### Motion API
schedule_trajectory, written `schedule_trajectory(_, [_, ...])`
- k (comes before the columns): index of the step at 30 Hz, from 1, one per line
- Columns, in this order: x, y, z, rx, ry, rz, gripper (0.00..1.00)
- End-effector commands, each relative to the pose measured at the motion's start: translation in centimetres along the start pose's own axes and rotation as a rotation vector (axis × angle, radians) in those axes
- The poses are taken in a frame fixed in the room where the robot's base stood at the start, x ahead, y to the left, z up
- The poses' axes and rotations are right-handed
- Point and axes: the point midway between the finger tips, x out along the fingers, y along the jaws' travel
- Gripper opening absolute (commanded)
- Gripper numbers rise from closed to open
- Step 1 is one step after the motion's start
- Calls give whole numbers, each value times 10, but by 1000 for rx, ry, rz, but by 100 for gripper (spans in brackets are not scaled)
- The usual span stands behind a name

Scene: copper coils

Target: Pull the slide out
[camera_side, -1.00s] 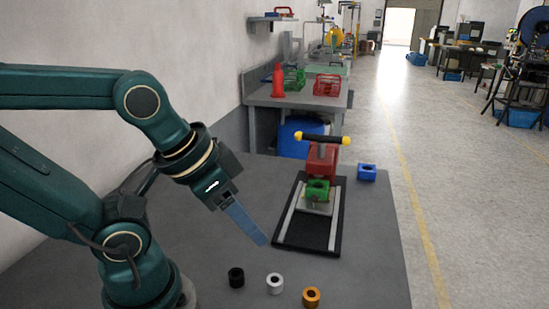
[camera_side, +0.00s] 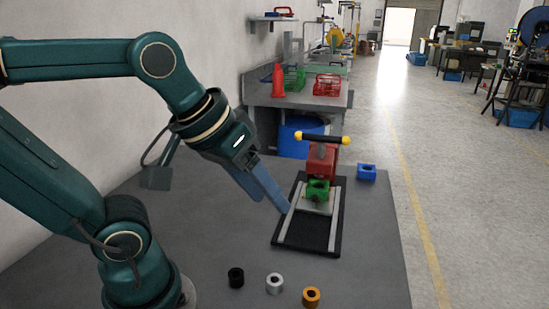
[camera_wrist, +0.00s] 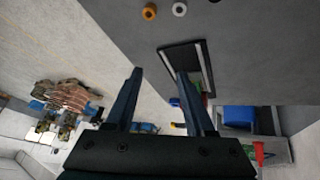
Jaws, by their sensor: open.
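The slide is a light grey plate (camera_side: 318,208) on two pale rails in a black base frame (camera_side: 318,250). It sits toward the back of the rails and carries a green block (camera_side: 317,190) with a round hole. A red press body (camera_side: 321,161) with a black bar handle and yellow knobs stands behind it. My gripper (camera_side: 277,198) is open and empty, with its blue fingers to the left of the frame and apparently above the table. In the wrist view my two fingers (camera_wrist: 160,72) are spread, and the black frame (camera_wrist: 187,66) shows beyond them; the slide is mostly hidden there.
Black (camera_side: 236,277), white (camera_side: 274,283) and orange (camera_side: 311,297) rings stand along the table's front. A blue block (camera_side: 366,172) sits right of the press, near the table's right edge. The grey table left of the frame is clear.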

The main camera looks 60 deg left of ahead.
Motion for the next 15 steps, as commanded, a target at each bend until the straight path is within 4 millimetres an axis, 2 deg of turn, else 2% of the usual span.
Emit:
schedule_trajectory(1, [-1,3,-15,-65,-3,-3,54])
schedule_trajectory(8, [10,6,-79,-376,-34,-32,54])
schedule_trajectory(15, [51,-12,-139,-683,-85,-87,54])
